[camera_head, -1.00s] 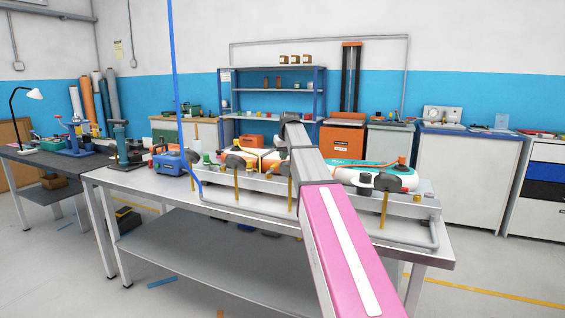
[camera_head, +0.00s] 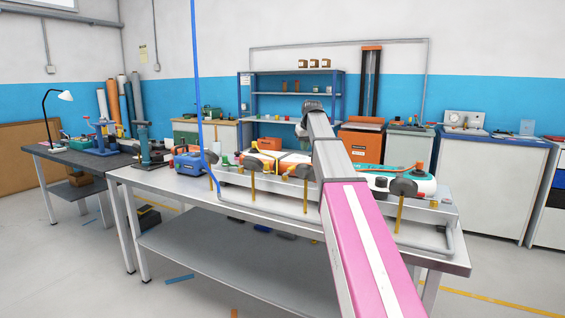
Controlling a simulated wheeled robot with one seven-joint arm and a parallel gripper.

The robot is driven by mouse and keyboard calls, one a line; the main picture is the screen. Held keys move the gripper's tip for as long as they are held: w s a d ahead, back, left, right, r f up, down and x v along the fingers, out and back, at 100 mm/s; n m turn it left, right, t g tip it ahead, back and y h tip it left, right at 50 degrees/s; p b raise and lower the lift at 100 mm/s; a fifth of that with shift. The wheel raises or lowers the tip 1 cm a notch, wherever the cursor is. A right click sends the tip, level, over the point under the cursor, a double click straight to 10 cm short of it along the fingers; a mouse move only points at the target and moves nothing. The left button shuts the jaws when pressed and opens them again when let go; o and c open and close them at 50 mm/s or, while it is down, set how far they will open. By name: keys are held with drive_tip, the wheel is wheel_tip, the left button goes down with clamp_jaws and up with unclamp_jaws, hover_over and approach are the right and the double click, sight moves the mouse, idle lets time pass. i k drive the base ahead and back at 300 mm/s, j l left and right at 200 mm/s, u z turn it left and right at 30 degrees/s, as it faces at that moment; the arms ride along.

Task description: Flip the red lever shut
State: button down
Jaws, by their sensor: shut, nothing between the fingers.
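A grey fixture rail (camera_head: 235,178) with dark rounded knobs and yellow rods stands on the steel workbench (camera_head: 150,178). An orange and white inflatable board (camera_head: 268,157) lies behind its left half, and a teal and white one (camera_head: 427,186) behind its right half. A small orange-red part (camera_head: 419,166) stands up on the right board; I cannot tell whether it is the red lever. No lever is clearly distinguishable. My pink and grey arm reaches over the bench and covers its middle. My gripper's fingers are hidden beyond the arm's far end.
A blue toolbox (camera_head: 187,162) and a green upright tool (camera_head: 143,145) stand at the bench's left. A blue hose (camera_head: 197,80) hangs down near the toolbox. A dark table (camera_head: 62,163) stands further left. Shelves (camera_head: 290,95) and cabinets line the back wall. Floor at the left is open.

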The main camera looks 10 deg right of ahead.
sight(419, 193)
drive_tip(key=k+j, duration=0.8)
